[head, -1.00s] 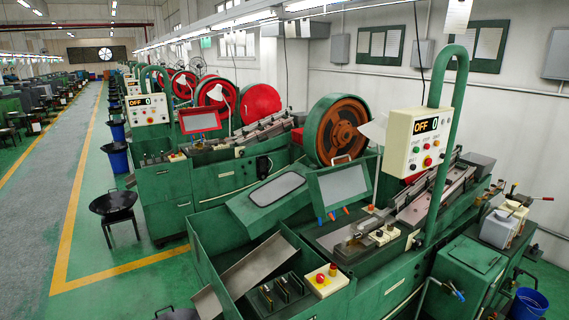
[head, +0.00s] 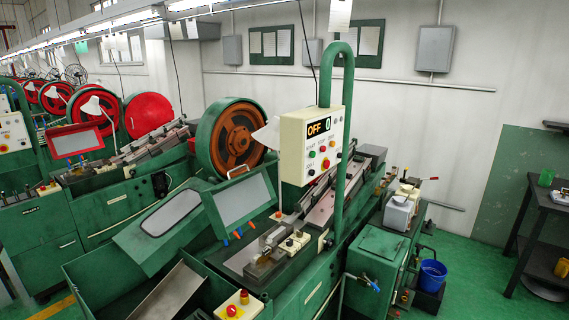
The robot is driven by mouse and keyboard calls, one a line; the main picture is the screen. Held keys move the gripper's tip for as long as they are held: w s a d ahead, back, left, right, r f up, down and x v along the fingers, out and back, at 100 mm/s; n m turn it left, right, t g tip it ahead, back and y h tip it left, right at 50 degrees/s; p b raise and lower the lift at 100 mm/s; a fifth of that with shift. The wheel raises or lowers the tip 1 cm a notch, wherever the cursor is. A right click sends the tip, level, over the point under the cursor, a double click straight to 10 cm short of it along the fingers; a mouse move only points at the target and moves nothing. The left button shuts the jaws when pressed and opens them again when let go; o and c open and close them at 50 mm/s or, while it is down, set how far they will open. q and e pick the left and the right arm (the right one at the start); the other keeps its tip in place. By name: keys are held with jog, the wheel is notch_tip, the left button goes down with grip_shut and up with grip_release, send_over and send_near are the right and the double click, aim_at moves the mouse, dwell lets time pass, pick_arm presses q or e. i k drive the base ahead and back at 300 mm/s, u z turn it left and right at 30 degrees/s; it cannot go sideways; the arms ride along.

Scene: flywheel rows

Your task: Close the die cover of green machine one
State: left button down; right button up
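The nearest green machine (head: 380,250) fills the lower middle of the head view. A green-framed cover with a grey window (head: 243,200) stands tilted up on it, above the die area (head: 265,250), which lies exposed. A second green panel with a rounded grey window (head: 170,212) slopes to its left. I cannot tell a machine number. The control box (head: 312,145) reads OFF and 0. Neither of my grippers is in view.
An orange-brown flywheel (head: 238,142) in a green rim stands behind the cover. A green arched pipe (head: 345,130) rises beside the control box. A blue bucket (head: 432,275) and a dark shelf table (head: 540,225) stand to the right, with open green floor (head: 480,250) between.

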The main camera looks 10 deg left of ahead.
aim_at(236, 201)
jog(key=z, duration=0.05)
jog(key=i, duration=1.3)
jog(key=u, duration=0.6)
